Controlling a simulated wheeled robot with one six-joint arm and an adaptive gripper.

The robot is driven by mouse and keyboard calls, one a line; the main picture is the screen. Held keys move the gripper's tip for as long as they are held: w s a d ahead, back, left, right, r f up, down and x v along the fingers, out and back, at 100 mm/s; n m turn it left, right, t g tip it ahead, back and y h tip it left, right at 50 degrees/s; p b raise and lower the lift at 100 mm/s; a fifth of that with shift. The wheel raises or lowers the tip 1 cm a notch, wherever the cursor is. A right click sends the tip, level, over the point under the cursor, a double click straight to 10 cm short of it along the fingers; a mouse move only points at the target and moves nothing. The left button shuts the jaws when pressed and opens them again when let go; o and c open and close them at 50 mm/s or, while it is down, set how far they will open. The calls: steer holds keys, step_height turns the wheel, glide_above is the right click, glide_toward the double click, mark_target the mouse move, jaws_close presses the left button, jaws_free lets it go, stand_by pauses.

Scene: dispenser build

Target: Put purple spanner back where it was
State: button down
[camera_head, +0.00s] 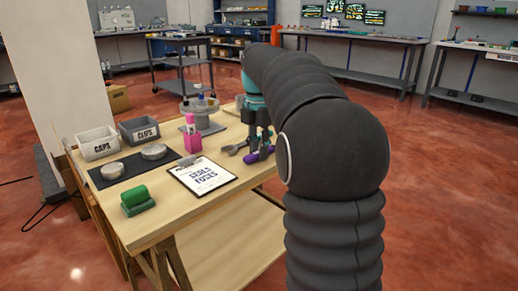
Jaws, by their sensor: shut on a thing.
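The purple spanner (251,158) is at the right-hand side of the wooden table. My gripper (259,148) points down at it and is shut on it. The jaws hide the middle of the spanner, and purple shows on both sides of them. I cannot tell whether the spanner touches the table top or is slightly above it. A grey metal spanner (234,148) lies on the table just left of my gripper.
A clipboard (202,175) lies in front of the spanners. A pink bottle (192,140) stands behind it. A caps bin (98,145), a clips bin (139,131), a dark mat (118,161) with metal discs and a green block (135,197) fill the left.

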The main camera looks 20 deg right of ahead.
steer(key=shift+f, duration=0.15)
steer(key=c, duration=1)
jaws_free()
step_height(320, 180, up, 12)
steer(key=p, duration=0.3)
steer(key=s+a+m+t, duration=0.2)
steer(key=s+a+m, duration=0.3)
steer(key=s+m, duration=0.15)
steer(key=s+a+f+m+t, duration=0.1)
steer(key=s+a+f+m, duration=0.1)
steer(key=s+f+m, duration=0.3)
steer(key=s+a+f+m+t, duration=0.1)
steer(key=s+a+f+m, duration=0.2)
steer(key=s+f+m, duration=0.2)
steer(key=s+a+f+m+t, duration=0.1)
steer(key=s+a+f+m, duration=0.1)
steer(key=s+f+m, duration=0.3)
steer(key=shift+s+a+f+m+t, duration=0.1)
steer(key=shift+s+f, duration=0.45)
steer(key=shift+s, duration=0.3)
steer(key=shift+s+a+f+m+t, duration=0.1)
steer(key=shift+s+f, duration=0.45)
steer(key=shift+s, duration=0.35)
steer(key=shift+s+a+f+m+t, duration=0.1)
steer(key=shift+s+f, duration=0.45)
steer(key=shift+s, duration=0.3)
